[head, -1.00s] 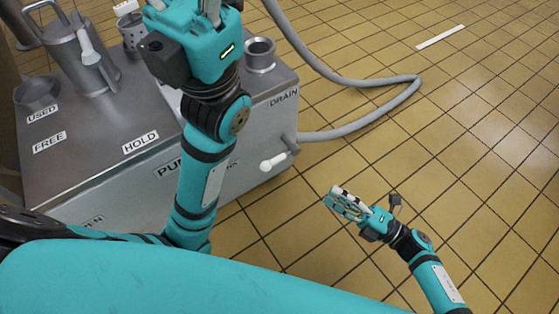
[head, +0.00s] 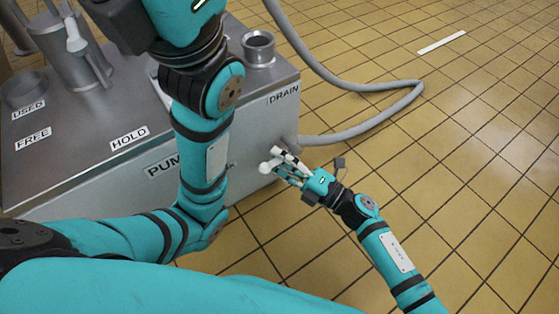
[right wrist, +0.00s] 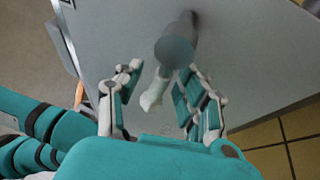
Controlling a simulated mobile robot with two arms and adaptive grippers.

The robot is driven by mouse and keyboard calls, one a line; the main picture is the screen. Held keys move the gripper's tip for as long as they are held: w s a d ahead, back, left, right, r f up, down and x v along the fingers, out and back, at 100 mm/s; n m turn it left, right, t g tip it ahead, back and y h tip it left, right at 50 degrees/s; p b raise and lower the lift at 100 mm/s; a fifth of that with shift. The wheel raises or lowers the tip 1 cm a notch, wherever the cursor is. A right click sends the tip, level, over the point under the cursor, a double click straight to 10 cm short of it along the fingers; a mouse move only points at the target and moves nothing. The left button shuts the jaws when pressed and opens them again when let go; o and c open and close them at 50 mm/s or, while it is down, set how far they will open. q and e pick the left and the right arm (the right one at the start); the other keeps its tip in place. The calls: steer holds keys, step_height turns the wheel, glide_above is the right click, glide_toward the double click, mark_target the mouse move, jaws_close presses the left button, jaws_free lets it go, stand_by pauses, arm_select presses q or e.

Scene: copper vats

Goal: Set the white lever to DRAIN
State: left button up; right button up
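The white lever (head: 265,167) is on the end wall of the steel console, below the DRAIN label (head: 284,94). In the right wrist view its white handle (right wrist: 153,95) comes out of a grey pivot (right wrist: 177,47). My right gripper (head: 277,159) is open at the lever. In the right wrist view its two fingers (right wrist: 158,92) stand on either side of the handle, with gaps visible. I cannot tell which mark the lever points to.
The console top (head: 88,110) carries USED, FREE and HOLD labels, a tall metal can (head: 60,55) and a metal cup (head: 258,48). A grey hose (head: 370,122) loops over the tiled floor from the console's end.

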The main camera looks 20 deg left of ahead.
jaws_close()
stand_by(0.3)
stand_by(0.3)
